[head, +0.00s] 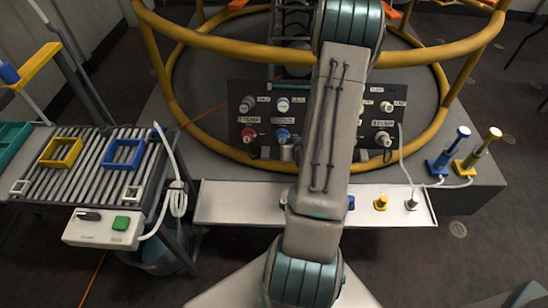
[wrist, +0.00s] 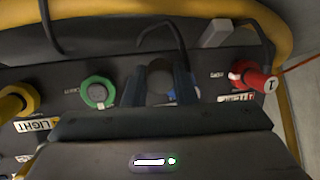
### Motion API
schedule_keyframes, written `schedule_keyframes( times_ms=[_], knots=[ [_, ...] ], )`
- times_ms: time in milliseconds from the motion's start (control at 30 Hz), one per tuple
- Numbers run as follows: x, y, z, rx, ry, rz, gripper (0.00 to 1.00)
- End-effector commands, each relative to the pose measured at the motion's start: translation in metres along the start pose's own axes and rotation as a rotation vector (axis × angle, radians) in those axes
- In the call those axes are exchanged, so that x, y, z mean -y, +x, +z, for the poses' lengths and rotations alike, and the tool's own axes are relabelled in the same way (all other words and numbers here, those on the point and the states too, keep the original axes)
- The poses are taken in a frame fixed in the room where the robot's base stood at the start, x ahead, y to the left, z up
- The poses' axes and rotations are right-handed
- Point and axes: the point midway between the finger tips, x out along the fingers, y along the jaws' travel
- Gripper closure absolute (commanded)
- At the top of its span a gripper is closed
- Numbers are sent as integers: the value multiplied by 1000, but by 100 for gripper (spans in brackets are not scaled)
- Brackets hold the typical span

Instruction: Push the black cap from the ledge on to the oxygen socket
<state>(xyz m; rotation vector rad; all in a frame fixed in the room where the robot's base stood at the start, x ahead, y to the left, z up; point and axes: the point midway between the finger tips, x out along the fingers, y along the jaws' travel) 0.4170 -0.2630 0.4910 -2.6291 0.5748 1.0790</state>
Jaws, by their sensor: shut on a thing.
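My gripper (wrist: 160,88) shows in the wrist view, its two dark fingers shut on a dark round thing, which looks like the black cap (wrist: 160,73). It is held in front of the socket panel (wrist: 50,78). Something blue shows just behind the fingers, mostly hidden. I cannot tell whether the cap touches a socket. In the head view my arm hides the gripper, the cap and the middle of the panel (head: 238,105). No label that I can read says oxygen. The ledge (head: 245,205) is the pale tray below the panel.
A green-ringed fitting (wrist: 98,92), a yellow one (wrist: 15,102) and a red one (wrist: 252,77) flank my gripper. A yellow cap (head: 381,203) and a grey one (head: 411,203) with a cord stand on the ledge. A yellow rail (head: 180,45) rings the panel.

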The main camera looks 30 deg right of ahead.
Motion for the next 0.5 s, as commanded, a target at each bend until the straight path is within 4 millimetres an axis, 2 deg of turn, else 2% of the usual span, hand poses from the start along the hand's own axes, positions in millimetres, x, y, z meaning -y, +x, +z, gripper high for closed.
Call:
schedule_keyframes(
  times_ms=[100,233,400,500],
  knots=[
    [-31,-9,-7,-102,67,62,97],
    [-58,-20,-14,-188,118,120,97],
    [-75,-29,-18,-245,148,159,97],
    [-78,-28,-19,-252,152,164,97]
  ],
)
